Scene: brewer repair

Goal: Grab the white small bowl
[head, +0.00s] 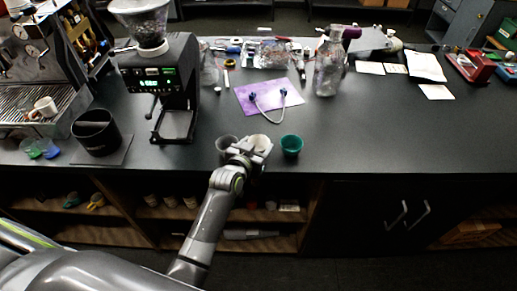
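The white small bowl (260,141) is near the front edge of the dark counter, between a grey cup (225,142) on its left and a teal green cup (291,145) on its right. My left gripper (249,149) is at the bowl's near side and covers part of it. The fingers are small and partly hidden against the bowl, so I cannot tell whether they are open or closed on it. I cannot tell whether the bowl rests on the counter. My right gripper is not in view.
A black coffee grinder (164,85) and a black knock bin (97,132) stand to the left. A purple sheet (265,97) with a cable lies behind the bowl, and a clear bottle (328,68) stands behind right. The counter right of the teal cup is clear.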

